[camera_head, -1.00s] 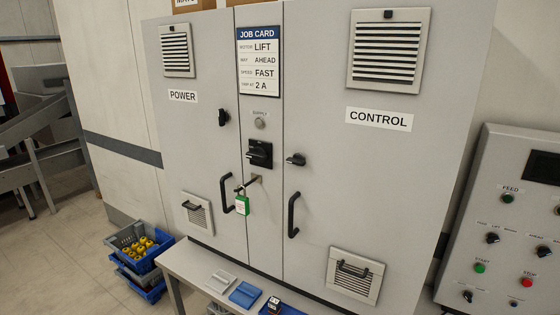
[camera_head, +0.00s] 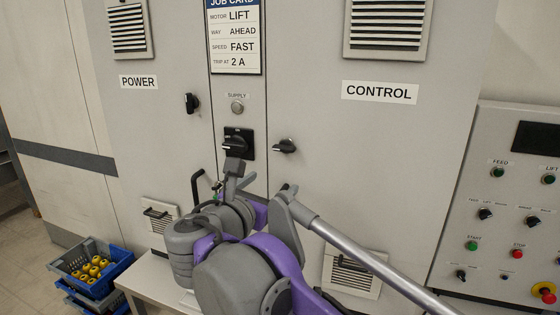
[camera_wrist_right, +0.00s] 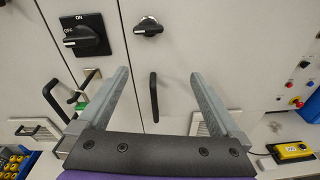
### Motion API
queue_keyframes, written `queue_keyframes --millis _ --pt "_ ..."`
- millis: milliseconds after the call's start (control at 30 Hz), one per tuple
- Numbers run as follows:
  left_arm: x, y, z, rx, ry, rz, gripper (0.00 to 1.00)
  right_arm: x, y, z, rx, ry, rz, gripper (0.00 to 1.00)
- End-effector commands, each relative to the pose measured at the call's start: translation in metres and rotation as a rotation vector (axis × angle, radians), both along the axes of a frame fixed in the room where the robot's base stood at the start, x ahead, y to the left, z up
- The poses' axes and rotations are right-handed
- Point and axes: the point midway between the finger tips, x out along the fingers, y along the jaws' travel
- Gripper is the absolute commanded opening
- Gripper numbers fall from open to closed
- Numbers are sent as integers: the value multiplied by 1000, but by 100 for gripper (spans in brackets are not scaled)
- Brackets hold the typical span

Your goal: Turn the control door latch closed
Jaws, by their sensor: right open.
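The CONTROL door (camera_head: 340,185) is a tall grey panel lying flat in the cabinet front. Its latch (camera_head: 285,146) is a small black knob near the door's left edge, its grip lying roughly level and pointing left. The latch also shows at the top of the right wrist view (camera_wrist_right: 149,27). My right gripper (camera_head: 237,172) is below and left of the latch, apart from it. In the right wrist view my right gripper (camera_wrist_right: 160,78) is open and empty, with the black door handle (camera_wrist_right: 154,97) showing between its fingers. My left gripper is out of view.
The black supply switch (camera_head: 238,143) is close left of the latch. The POWER door latch (camera_head: 191,103) stands upright. A green padlock (camera_wrist_right: 82,104) hangs left of my fingers. A bench (camera_head: 140,285) runs below; a control panel (camera_head: 500,200) stands right.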

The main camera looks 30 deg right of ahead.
Motion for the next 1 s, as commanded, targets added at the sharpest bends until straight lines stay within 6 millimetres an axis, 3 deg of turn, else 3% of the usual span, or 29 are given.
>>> queue_keyframes --millis 100,200,700,1000 --pt "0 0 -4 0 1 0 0 10 8 25 -132 29 25 100" --pt "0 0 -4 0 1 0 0 16 6 33 -169 37 28 100" --pt "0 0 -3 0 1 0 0 70 -59 33 -168 37 26 100" --pt "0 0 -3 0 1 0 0 82 -72 32 -167 37 29 100"
